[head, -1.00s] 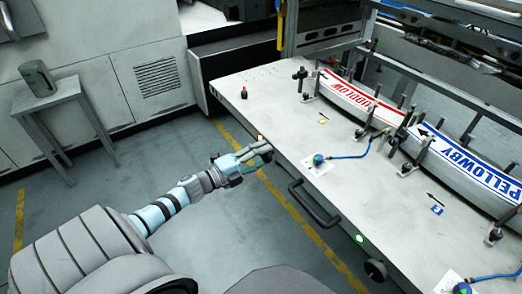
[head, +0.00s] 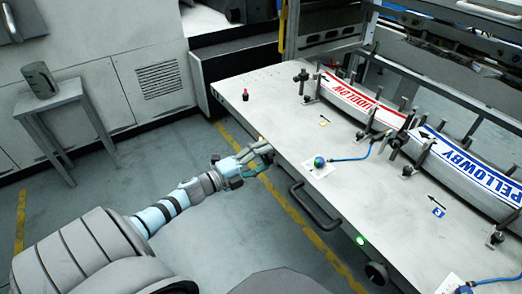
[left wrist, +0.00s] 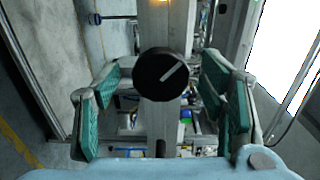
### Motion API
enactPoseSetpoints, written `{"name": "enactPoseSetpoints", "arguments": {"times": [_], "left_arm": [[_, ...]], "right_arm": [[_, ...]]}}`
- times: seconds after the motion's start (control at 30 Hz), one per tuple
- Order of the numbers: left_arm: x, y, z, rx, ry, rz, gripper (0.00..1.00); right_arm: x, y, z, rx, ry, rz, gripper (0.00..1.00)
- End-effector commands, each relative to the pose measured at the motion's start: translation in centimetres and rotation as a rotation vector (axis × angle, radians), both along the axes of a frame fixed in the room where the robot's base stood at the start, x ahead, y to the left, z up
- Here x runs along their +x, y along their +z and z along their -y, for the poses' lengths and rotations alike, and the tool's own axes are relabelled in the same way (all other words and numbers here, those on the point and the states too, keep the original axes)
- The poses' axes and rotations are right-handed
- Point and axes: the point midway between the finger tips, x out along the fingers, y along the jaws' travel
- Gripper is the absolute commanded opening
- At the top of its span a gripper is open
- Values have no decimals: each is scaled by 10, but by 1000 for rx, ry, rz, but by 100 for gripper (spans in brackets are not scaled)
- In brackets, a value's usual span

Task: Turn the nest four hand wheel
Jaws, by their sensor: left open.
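A black round hand wheel (left wrist: 160,74) with a white line on its face shows in the middle of the left wrist view, on the front of a pale machine part. An amber light (left wrist: 187,3) glows above it. My left gripper (head: 267,155) is open at the front edge of the table in the head view. In the left wrist view, its green-padded fingers stand on either side of the wheel, with gaps on both sides. Another dark hand wheel (head: 376,273) sits farther right, below a green light (head: 361,241). My right gripper is not in view.
A dark handle (head: 314,207) sticks out from the table front, right of my left gripper. The table (head: 290,125) bears curved red-lettered (head: 362,101) and blue-lettered (head: 474,165) pieces among posts. A side stand (head: 50,102) is at far left. Floor before the table is clear.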

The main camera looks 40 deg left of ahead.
Motion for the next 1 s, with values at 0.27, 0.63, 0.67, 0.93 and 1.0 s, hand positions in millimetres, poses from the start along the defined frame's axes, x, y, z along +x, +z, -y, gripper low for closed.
{"name": "enactPoseSetpoints", "arguments": {"times": [0.27, 0.63, 0.67, 0.93, 1.0], "left_arm": [[-43, -2, -12, 3, -4, -6, 64], [-115, -1, -34, 1, -1, -3, 64], [-116, 0, -34, 2, -1, -2, 64], [-116, 0, -35, 1, 0, 0, 64], [-116, 0, -35, 1, 0, 0, 64]], "right_arm": [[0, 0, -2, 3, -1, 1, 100], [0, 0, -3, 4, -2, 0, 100], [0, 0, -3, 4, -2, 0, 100], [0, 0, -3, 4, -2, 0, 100], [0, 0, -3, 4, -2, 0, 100]]}}
